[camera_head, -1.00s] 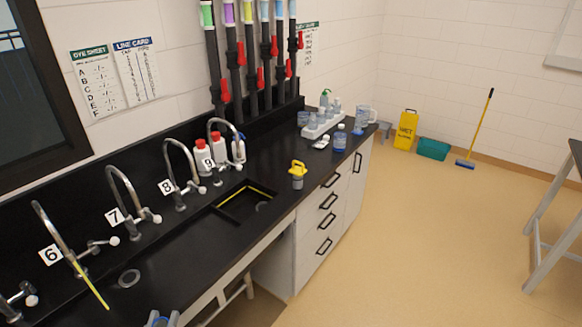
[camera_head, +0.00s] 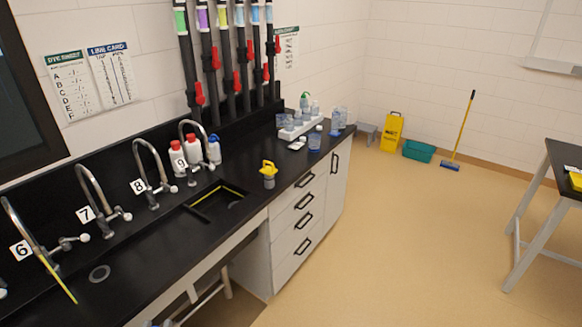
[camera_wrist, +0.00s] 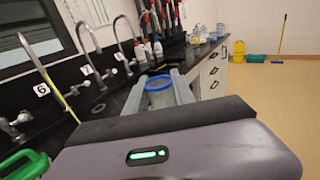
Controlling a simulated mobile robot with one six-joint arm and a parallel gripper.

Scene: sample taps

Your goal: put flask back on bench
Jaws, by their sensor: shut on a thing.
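My gripper (camera_wrist: 159,84) is shut on a clear, round vessel with a blue rim, which I take to be the flask (camera_wrist: 160,97). It sits upright between the two grey fingers in the wrist view; its lower part is hidden by my wrist. The black bench (camera_head: 152,262) runs along the wall with taps 6, 7 and 8 (camera_head: 150,170). I cannot tell the gap between the flask and the bench top.
A sink (camera_head: 212,204) is cut into the bench. A yellow-topped bottle (camera_head: 268,174) stands beside it; a white rack (camera_head: 298,130) and a blue bottle (camera_head: 315,138) stand farther back. The floor right is clear up to a table (camera_head: 565,160).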

